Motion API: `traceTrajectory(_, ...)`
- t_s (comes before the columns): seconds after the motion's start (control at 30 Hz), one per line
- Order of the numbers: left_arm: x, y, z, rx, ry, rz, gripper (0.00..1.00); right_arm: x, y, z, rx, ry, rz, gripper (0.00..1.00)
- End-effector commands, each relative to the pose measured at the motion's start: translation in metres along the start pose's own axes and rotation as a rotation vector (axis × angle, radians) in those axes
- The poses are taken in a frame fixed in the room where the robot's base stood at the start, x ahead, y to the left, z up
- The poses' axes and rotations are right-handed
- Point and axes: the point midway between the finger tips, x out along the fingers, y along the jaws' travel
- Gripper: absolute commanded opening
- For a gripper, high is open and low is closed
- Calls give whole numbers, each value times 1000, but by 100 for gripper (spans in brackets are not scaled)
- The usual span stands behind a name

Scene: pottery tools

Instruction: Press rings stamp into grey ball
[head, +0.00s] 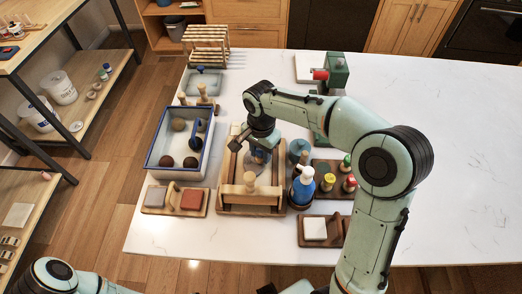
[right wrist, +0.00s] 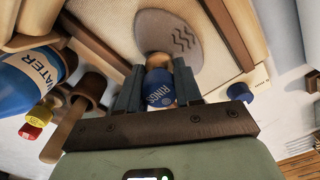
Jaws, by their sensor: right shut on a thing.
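My right gripper (head: 257,150) is over the wooden board (head: 225,203) in the head view. In the right wrist view its two fingers (right wrist: 158,92) are shut on the rings stamp (right wrist: 161,92), which has a blue end labelled RINGS. The grey clay (right wrist: 172,42) lies on the board's pale surface just past the stamp. It looks like a flat, rounded piece rather than a ball, with wavy lines pressed in it. The stamp's far end overlaps the clay's edge in the picture; whether they touch I cannot tell. My left gripper is out of view.
A wooden roller (head: 250,188) lies across the board's near part. A blue water bottle (head: 302,190) and several coloured-top pieces (head: 328,181) stand close on the right. A blue-rimmed tray (head: 151,153) with several balls is on the left. The table's right side is clear.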

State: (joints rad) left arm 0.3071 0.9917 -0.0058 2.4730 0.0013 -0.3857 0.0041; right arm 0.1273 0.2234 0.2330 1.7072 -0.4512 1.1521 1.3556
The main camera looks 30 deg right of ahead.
Motion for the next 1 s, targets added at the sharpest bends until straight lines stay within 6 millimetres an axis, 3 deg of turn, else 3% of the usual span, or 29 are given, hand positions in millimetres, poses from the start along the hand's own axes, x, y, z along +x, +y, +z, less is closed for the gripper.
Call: traceTrajectory(1.0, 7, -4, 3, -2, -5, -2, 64, 11, 0, 0, -1, -2, 2, 4)
